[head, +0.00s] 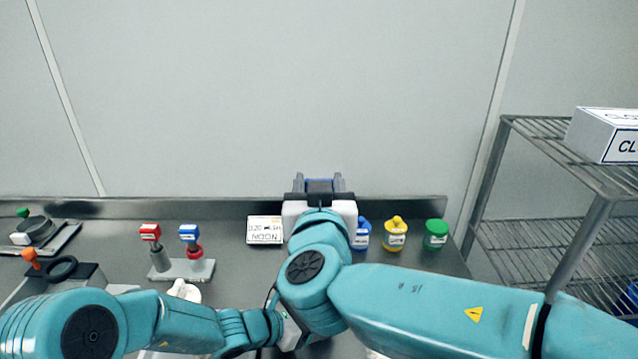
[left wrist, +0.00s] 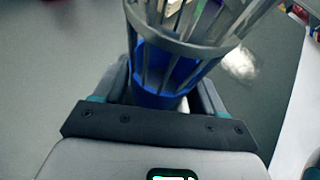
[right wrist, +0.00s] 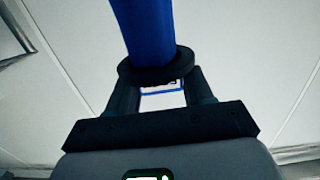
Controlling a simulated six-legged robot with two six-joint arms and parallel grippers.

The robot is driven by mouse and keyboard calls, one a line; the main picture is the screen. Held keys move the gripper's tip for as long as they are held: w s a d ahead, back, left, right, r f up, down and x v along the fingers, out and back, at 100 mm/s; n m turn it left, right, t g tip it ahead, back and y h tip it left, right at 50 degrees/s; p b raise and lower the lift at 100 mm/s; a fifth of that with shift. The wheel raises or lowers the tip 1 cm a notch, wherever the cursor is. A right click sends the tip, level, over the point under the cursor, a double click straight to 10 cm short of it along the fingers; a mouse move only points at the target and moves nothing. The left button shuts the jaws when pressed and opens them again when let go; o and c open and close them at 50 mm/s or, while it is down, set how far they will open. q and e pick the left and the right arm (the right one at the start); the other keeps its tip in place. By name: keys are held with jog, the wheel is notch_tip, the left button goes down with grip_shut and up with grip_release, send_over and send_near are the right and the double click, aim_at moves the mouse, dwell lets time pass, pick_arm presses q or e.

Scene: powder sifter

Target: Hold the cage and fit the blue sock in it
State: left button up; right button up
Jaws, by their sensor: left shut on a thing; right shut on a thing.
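The cage has grey bars and rings and shows in the left wrist view (left wrist: 180,48). My left gripper (left wrist: 162,92) is shut around its lower end. Blue shows behind the bars and at that end; I cannot tell whether it belongs to the cage. The blue sock (right wrist: 146,25) is a long blue tube with a black collar (right wrist: 155,66). My right gripper (right wrist: 160,92) is shut on it at the collar. In the head view my right gripper (head: 320,186) is raised before the wall, apart from the left. The cage is hidden there behind my right arm.
A label card (head: 264,230) stands at the table's back. Blue (head: 361,235), yellow (head: 395,235) and green (head: 436,235) containers stand right of it. A stand (head: 185,270) with red and blue tops is left. A wire shelf (head: 560,150) with a white box (head: 604,133) is at the right.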

pick_arm(q)
jog(key=shift+f, duration=0.15)
pick_arm(e)
jog(key=shift+f, duration=1.55)
jog(key=shift+f, duration=1.45)
jog(key=shift+f, duration=0.1)
jog(key=shift+f, duration=1.45)
jog(key=shift+f, duration=1.45)
